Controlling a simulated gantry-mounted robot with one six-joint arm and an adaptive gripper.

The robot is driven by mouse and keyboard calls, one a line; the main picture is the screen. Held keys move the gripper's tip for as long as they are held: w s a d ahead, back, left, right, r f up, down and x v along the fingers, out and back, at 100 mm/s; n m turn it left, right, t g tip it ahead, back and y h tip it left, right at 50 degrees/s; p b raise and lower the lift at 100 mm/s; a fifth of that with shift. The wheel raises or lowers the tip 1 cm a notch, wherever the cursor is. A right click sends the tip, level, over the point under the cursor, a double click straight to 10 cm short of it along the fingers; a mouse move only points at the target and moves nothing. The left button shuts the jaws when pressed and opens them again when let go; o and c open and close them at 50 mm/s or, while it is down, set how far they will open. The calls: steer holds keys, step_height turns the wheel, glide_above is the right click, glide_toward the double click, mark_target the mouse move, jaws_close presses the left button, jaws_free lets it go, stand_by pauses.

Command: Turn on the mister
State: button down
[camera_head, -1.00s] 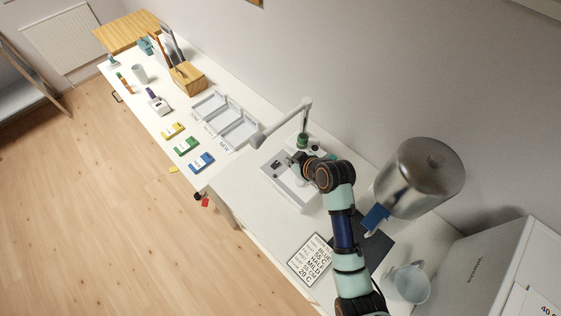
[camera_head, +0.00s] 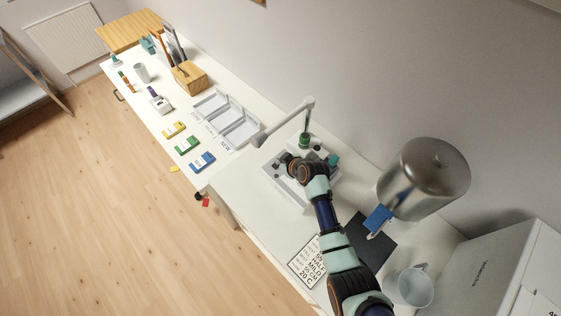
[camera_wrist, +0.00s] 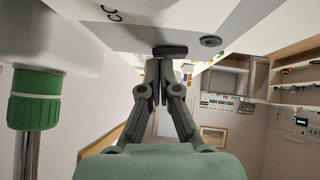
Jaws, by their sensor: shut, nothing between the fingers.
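A pale box-shaped device (camera_head: 270,176) stands on the white bench, with a green-collared part (camera_head: 304,140) at its back. I cannot tell for sure which part is the mister. The green collar (camera_wrist: 35,100) hangs at the left. My gripper (camera_wrist: 162,62) is shut and empty, its tips right at the dark control; I cannot tell whether they touch it. In the head view my arm partly hides the device.
A metal cylinder (camera_head: 425,180), a dark mat (camera_head: 372,243), a mug (camera_head: 409,287) and a printed card (camera_head: 304,262) are on the right. Trays (camera_head: 228,118) and coloured boxes (camera_head: 201,161) lie to the left.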

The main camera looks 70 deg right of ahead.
steer(key=shift+s+f+b, duration=0.1)
steer(key=shift+f+b, duration=0.25)
steer(key=shift+d+y, duration=0.15)
steer(key=shift+y, duration=0.15)
